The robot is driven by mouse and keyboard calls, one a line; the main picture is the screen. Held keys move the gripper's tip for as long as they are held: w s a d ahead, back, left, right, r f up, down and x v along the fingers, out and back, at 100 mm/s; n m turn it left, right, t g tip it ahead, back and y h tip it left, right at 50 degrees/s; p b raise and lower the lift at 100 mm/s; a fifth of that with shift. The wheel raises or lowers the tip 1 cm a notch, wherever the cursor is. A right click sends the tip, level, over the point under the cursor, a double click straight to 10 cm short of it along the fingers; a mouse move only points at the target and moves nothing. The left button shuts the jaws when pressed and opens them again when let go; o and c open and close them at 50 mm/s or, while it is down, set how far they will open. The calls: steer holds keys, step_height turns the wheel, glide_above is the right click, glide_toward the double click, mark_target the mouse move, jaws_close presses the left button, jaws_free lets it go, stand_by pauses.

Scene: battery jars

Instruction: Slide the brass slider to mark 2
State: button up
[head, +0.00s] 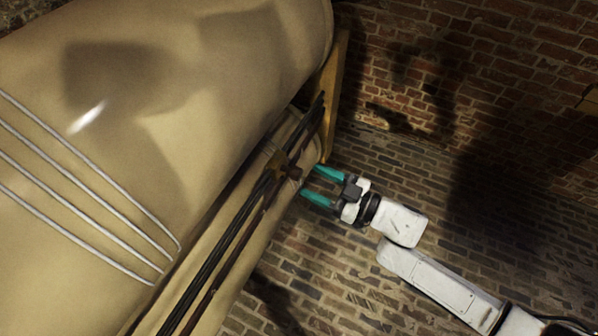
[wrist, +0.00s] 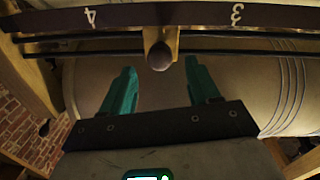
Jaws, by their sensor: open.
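The brass slider (head: 277,161) sits on dark rails (head: 235,225) near their far end. In the wrist view the slider (wrist: 174,42) with its round brown knob (wrist: 159,56) stands between the figures 4 and 3 on the dark scale strip (wrist: 165,15), slightly nearer 4. Mark 2 is not in the wrist view, and no figures are readable in the head view. My gripper (head: 310,182) is open, its teal fingers pointing at the knob. In the wrist view my gripper (wrist: 160,68) has a finger on either side of the knob's line; nothing is clearly held.
A large tan cylinder (head: 190,100) with several pale bands lies beside the rails. A wooden upright (head: 332,95) stands near the rails' far end. Brick wall (head: 470,60) and brick floor (head: 400,160) surround my arm. The rails look clear toward the lower left.

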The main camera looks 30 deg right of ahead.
mark_target(300, 176)
steer(key=shift+x, duration=2.65)
steer(key=shift+c, duration=0.3)
jaws_close()
